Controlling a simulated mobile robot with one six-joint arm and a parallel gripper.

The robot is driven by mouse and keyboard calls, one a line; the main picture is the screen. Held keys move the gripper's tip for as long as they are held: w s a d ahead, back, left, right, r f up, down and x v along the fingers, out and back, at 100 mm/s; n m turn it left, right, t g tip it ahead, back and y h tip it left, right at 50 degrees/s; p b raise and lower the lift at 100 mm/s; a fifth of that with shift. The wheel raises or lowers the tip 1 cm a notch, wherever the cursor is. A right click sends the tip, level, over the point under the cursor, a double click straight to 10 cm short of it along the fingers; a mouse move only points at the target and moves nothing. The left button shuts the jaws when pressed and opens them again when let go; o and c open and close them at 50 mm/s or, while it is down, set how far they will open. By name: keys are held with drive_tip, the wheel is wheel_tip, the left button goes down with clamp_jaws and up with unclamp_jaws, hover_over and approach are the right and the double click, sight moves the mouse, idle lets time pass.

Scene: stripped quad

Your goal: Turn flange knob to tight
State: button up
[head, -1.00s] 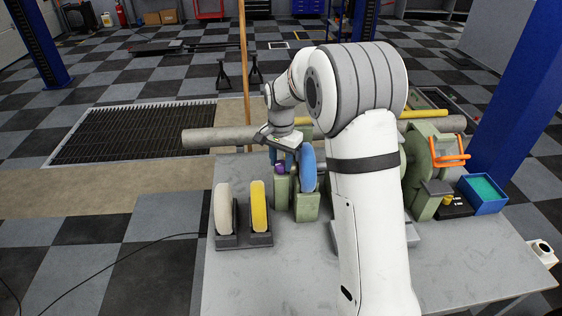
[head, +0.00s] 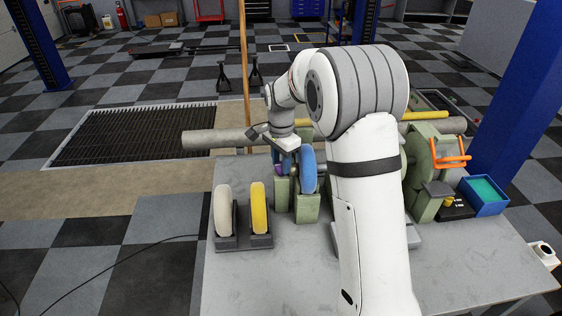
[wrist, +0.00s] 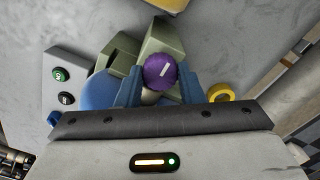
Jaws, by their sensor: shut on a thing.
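The flange knob is a purple round cap with a short white line on its face. It sits in the middle of the wrist view (wrist: 157,75), with the line slanting up to the right. In the head view only a little purple of the knob (head: 279,169) shows below my wrist. My gripper (wrist: 159,86) has its blue fingers on both sides of the knob, shut on it. In the head view my gripper (head: 282,158) is at the machine's green supports, left of the blue wheel (head: 308,168). No label for tight is readable.
A white wheel (head: 223,212) and a yellow wheel (head: 259,208) stand in dark holders at the front left of the grey bench (head: 235,280). A blue bin (head: 484,196) is at the right. Green and black buttons (wrist: 62,75) show left of the knob in the wrist view.

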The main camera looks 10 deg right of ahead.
sight(281, 165)
drive_tip(key=o, duration=1)
drive_tip(key=shift+r, duration=0.1)
wheel_tip(281, 165, up, 8)
drive_tip(key=shift+f+b, duration=0.15)
drive_tip(key=shift+b, duration=0.2)
